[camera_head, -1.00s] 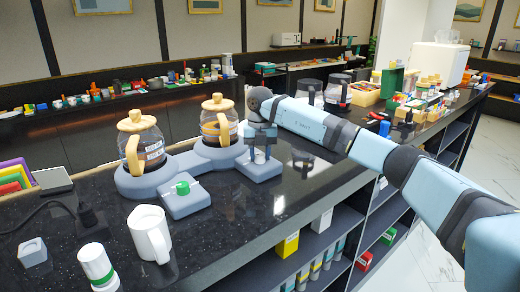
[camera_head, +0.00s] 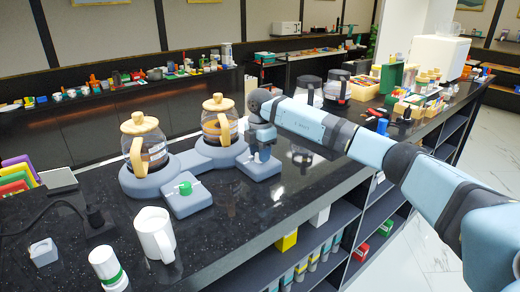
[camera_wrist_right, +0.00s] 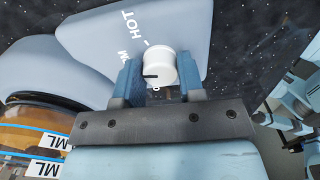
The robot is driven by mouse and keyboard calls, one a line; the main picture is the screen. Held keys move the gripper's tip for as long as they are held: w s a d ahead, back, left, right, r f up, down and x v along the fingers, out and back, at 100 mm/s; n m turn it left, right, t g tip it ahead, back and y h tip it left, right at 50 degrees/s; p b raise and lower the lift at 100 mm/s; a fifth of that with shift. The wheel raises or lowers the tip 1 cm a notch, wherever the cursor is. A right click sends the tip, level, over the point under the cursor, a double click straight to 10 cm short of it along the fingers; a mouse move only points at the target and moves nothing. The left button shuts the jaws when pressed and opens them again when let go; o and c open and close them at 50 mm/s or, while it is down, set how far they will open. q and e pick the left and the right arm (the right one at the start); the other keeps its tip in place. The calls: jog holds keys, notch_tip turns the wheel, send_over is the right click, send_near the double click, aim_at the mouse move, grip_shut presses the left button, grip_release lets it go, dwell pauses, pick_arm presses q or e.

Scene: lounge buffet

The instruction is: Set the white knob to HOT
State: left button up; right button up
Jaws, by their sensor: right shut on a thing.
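The white knob (camera_wrist_right: 160,66) stands on a blue-grey control block, with a dark pointer mark on its side facing my gripper. The lettering HOT (camera_wrist_right: 128,20) is printed on the block beyond the knob in the right wrist view, with part of another word ending in M nearer. My right gripper (camera_head: 262,152) points down over the block (camera_head: 260,168); its fingers (camera_wrist_right: 161,86) are shut on the knob, one on each side. In the head view the gripper hides the knob. My left gripper is in neither view.
Two glass pots with wooden lids (camera_head: 144,158) (camera_head: 220,124) sit on the warmer beside the blocks. A green knob (camera_head: 185,188) is on the nearer block. A white mug (camera_head: 155,235) and a white green-banded container (camera_head: 107,270) stand at the front left.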

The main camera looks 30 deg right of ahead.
jog(key=m+p, duration=0.2)
jog(key=m, duration=0.4)
jog(key=shift+r+m, duration=0.15)
jog(key=shift+m, duration=0.15)
jog(key=m+p, duration=0.1)
jog(key=m, duration=0.2)
jog(key=shift+p, duration=0.35)
jog(key=shift+m+p, duration=0.3)
jog(key=shift+m, duration=0.6)
jog(key=o, duration=0.9)
notch_tip(320, 180, up, 14)
jog(key=shift+f+b, duration=0.15)
jog(key=shift+b, duration=1.05)
